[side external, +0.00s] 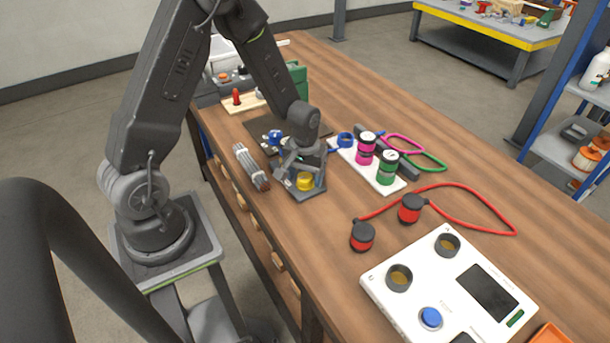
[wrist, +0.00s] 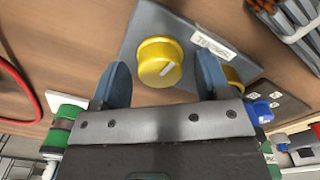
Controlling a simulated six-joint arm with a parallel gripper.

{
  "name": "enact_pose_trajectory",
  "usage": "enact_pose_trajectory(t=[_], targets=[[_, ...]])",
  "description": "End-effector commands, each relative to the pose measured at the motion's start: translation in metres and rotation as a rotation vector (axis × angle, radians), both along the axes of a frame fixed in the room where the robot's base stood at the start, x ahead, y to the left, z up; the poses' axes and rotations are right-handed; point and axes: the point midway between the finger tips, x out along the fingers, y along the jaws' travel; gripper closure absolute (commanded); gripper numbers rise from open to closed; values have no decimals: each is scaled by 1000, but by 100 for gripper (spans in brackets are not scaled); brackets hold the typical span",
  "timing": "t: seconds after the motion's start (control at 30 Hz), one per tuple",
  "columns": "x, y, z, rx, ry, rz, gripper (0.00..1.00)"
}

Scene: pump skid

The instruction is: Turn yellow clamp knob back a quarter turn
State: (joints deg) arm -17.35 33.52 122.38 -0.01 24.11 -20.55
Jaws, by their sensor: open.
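The yellow clamp knob (wrist: 158,66) is round and has a pale pointer line on its face. It is mounted on a grey plate (wrist: 150,20) with a small white label. The knob also shows low at the front of the plate in the side view (side external: 305,182). My gripper (wrist: 161,60) is open, with one blue-grey finger on each side of the knob in the wrist view. Visible gaps separate the fingers from the knob. In the side view my gripper (side external: 301,160) is above the plate and hides part of it.
A second yellow part (wrist: 232,75) shows partly behind the right finger. A bundle of grey rods (side external: 252,167) lies left of the plate. A white board (side external: 345,157) with pink and green capped parts is on the right. A red cable (side external: 470,190) lies farther right.

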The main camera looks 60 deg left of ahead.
Motion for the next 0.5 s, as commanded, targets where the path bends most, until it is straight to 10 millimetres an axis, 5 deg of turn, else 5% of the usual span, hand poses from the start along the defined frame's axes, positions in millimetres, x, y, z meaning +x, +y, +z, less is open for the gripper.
enact_pose_trajectory(t=[0.33,0.5], targets=[[0,0,-4,1,-1,0,32],[0,0,-3,0,0,0,48]])
